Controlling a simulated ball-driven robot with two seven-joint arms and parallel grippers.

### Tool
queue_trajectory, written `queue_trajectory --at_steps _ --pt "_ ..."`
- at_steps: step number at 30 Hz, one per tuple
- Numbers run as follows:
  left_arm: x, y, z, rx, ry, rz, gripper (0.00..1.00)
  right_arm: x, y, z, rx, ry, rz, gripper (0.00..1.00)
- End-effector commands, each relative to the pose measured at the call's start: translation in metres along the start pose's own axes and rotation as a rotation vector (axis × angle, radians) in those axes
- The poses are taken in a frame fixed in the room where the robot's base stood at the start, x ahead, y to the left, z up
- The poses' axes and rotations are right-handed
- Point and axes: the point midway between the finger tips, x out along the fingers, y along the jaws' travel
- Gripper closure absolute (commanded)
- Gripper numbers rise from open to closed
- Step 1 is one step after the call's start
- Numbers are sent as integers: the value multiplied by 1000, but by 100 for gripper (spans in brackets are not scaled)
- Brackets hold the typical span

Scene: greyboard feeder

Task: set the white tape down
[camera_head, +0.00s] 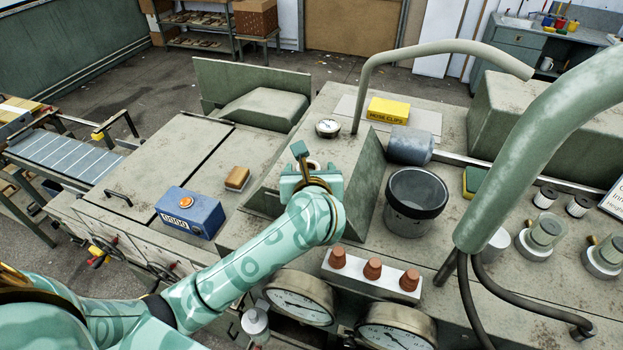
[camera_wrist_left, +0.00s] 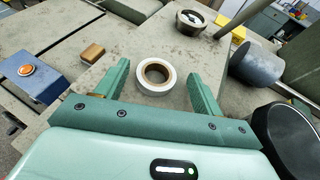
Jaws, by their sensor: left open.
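The white tape (camera_wrist_left: 155,90) is a white ring with a brown core. In the left wrist view it lies flat on the grey machine top, between and slightly beyond my fingertips, with gaps on both sides. In the head view only a bit of the tape (camera_head: 314,164) shows, as my gripper hides the rest. My left gripper (camera_wrist_left: 159,72) is open, its green fingers apart on either side of the tape and touching neither side. It also shows in the head view (camera_head: 311,180), over the raised grey block. My right gripper is not in view.
A round gauge (camera_head: 328,128) and a yellow box (camera_head: 388,110) stand behind. A blue button box (camera_head: 190,212) and a brown block (camera_head: 237,178) sit left. Red-brown cones (camera_head: 372,268) stand in front.

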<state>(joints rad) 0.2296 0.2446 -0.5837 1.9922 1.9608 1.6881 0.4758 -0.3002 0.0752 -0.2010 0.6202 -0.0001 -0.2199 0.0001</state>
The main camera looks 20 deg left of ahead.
Motion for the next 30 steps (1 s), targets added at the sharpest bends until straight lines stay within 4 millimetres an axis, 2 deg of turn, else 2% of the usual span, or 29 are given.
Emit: queue_trajectory --at_steps 9,15,20,30 --pt "-73 -2 -2 -5 4 -5 32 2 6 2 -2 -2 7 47" --pt "-106 -1 -2 -3 3 -2 32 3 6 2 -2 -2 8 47" --pt "-115 0 -1 -2 2 0 32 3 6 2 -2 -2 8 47" --pt "-115 0 -1 -1 1 0 32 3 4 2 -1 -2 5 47"
